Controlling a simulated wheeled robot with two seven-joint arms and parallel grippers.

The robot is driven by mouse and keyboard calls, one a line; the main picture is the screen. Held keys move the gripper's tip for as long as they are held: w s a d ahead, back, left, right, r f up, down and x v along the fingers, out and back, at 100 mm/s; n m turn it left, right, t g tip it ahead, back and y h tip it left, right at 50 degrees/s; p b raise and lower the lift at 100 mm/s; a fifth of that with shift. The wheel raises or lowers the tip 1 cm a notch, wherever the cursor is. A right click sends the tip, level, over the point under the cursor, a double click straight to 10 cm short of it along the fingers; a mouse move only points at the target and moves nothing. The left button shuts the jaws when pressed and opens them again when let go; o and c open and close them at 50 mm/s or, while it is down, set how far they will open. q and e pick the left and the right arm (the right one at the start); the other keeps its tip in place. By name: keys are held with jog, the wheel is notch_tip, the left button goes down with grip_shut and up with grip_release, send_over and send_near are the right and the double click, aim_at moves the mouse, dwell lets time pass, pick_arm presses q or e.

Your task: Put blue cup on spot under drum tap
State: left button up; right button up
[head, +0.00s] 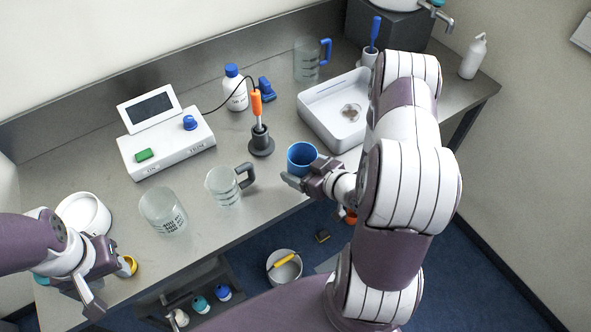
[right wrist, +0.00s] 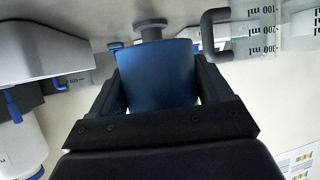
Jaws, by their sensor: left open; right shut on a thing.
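The blue cup (head: 302,158) is upright near the table's front edge, left of the white tray. My right gripper (head: 305,178) is shut on it; in the right wrist view the blue cup (right wrist: 157,75) sits between the two dark fingers (right wrist: 158,88). I cannot tell whether its base touches the table. The drum (head: 400,3) is cut off at the top right, on a dark grey block, with its metal tap (head: 444,20) jutting right. The spot under the tap is not visible, my right arm covering part of that area. My left gripper (head: 80,290) is open and empty at the lower left.
The white tray (head: 318,124) and a blue-handled brush (head: 374,38) stand between cup and drum. A clear jug (head: 224,187), a beaker (head: 163,211) and an orange-handled tool in a stand (head: 261,140) are left of the cup. A white bottle (head: 473,57) stands right of the tap.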

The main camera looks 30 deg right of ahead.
aim_at(296, 162)
jog(key=w+f, duration=0.2)
jog(key=w, duration=0.1)
jog(key=w+f, duration=0.1)
jog(key=shift+w+d, duration=0.15)
jog(key=shift+d, duration=0.2)
notch_tip(296, 162, down, 2)
jog(key=shift+a+f+p, duration=0.1)
jog(key=shift+f+p, duration=0.05)
jog(key=shift+p, duration=0.4)
jog(key=shift+f, duration=0.75)
jog(key=o, duration=1.2)
jog(key=shift+r, duration=0.2)
